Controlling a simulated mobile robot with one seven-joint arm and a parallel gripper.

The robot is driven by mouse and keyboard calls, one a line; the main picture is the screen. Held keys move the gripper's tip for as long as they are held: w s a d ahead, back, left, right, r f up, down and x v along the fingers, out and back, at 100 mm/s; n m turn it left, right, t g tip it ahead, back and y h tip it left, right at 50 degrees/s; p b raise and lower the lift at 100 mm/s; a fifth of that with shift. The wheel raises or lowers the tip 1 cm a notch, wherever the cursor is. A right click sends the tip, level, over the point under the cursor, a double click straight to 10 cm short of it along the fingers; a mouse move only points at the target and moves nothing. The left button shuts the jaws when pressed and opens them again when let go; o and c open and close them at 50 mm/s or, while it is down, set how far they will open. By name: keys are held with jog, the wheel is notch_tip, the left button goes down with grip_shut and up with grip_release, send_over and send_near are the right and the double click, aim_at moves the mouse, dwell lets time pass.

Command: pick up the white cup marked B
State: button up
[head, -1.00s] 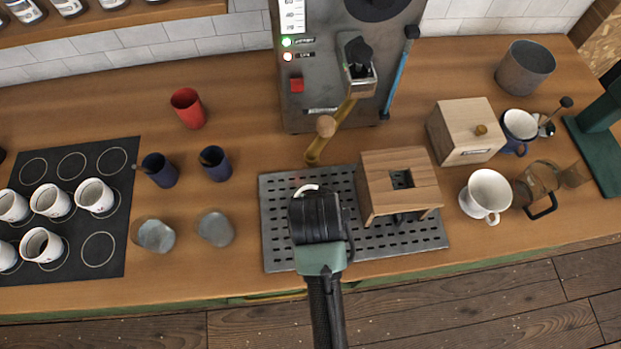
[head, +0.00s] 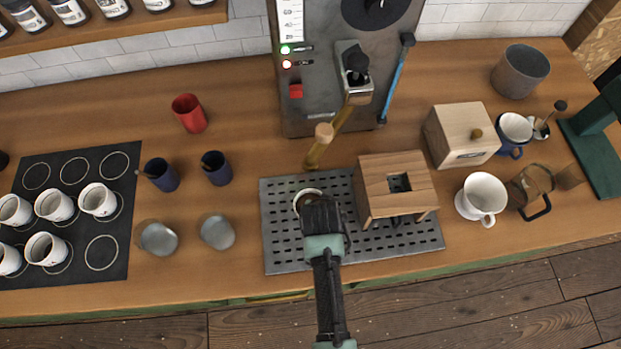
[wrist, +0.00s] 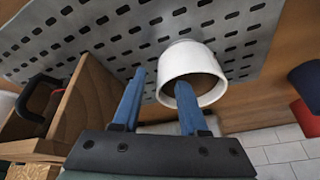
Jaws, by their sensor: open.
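A white cup (head: 306,192) stands on the slotted metal drip tray (head: 282,252), partly hidden behind my gripper (head: 322,215) in the head view. In the wrist view my gripper (wrist: 160,84) is open, with two blue fingers at the cup (wrist: 194,66). The right finger reaches over the cup's mouth and appears to be inside it; the left finger is outside the wall. The cup's wall lies between them. No letter shows on this cup. Several other white cups (head: 98,199) stand on the black mat (head: 106,275) at left; their marks are too small to read.
A wooden stand (head: 398,172) is close right of the cup on the tray. The machine's wooden handle (head: 325,140) juts out behind it. Dark blue cups (head: 216,168) and grey cups (head: 217,231) stand to the left. A white pitcher-like cup (head: 483,195) is farther right.

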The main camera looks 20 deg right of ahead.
grip_shut()
dwell(1.5)
